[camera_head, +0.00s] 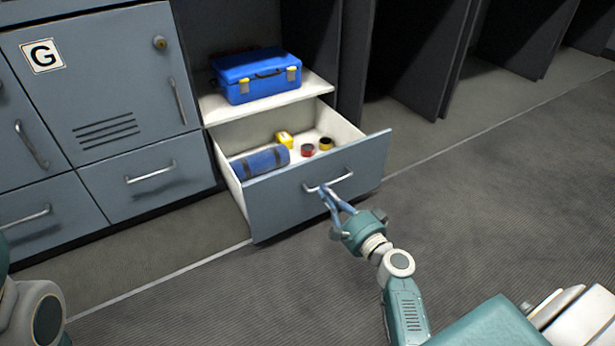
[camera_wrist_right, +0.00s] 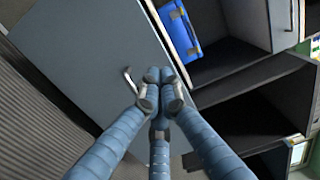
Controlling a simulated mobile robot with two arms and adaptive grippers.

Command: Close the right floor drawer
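The right floor drawer (camera_head: 318,195) is pulled well out of the cabinet, with its grey front facing me and a silver bar handle (camera_head: 328,182). Its front also shows in the right wrist view (camera_wrist_right: 85,60), with the handle (camera_wrist_right: 129,80) left of my fingertips. My right gripper (camera_head: 328,193) is at the drawer front, just below the handle. In the right wrist view its fingertips (camera_wrist_right: 160,82) are together, with nothing seen between them. I cannot tell whether they touch the front. My left gripper is out of view.
Inside the drawer are a blue roll (camera_head: 260,161), a yellow item (camera_head: 284,139) and two small round items. A blue case (camera_head: 257,77) stands on the shelf (camera_head: 310,88) above. Shut locker G (camera_head: 100,85) is to the left. Floor (camera_head: 480,200) at right is clear.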

